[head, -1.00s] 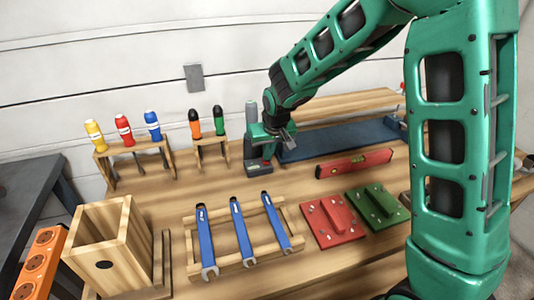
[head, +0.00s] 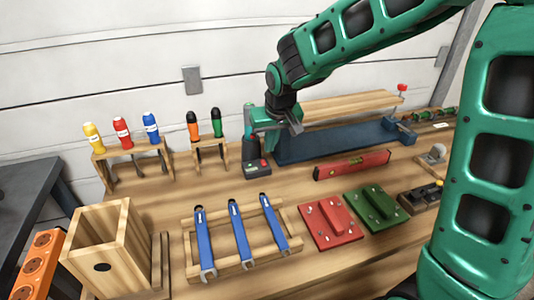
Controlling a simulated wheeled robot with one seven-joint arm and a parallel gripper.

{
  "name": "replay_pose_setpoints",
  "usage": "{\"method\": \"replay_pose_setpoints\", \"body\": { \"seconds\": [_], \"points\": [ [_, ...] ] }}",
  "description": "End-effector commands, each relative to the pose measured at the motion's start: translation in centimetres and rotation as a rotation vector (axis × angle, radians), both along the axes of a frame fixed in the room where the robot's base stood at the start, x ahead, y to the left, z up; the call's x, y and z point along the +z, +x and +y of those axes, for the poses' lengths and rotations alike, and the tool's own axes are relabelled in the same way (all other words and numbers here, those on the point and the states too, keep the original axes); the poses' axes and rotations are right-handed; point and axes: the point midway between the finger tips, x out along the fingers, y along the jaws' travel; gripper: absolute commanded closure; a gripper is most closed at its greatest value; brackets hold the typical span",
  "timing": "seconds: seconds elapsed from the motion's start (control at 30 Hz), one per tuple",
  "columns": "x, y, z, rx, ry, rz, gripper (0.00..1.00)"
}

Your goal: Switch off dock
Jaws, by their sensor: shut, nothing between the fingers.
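The dock (head: 256,168) is a small dark box with a red spot on its front. It stands on the wooden workbench, left of the blue vise. My gripper (head: 295,124) is shut and empty, above and to the right of the dock. It appears clear of the dock's front. My gripper hides part of the dock's upper right side. The dock's switch state is too small to tell.
The blue vise (head: 335,143) with a wooden board (head: 345,103) is right of the dock. A red level (head: 352,165) lies in front. Upright screwdrivers stand in racks (head: 211,155) to the left. Blue wrenches (head: 240,234) lie on a wooden rack nearer the front.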

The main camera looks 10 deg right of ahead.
Motion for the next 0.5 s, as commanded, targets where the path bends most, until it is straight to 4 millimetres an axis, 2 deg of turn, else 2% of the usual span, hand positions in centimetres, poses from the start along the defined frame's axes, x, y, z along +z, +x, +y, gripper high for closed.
{"method": "replay_pose_setpoints", "body": {
  "seconds": [0.03,0.2,0.5],
  "points": [
    [1.0,-0.4,-0.1,-0.001,0.001,-0.005,1.0],
    [3.2,-1.5,-0.2,-0.001,0.001,-0.005,1.0],
    [4.7,-2.3,-0.4,-0.002,0.0,-0.003,1.0]
  ]
}}
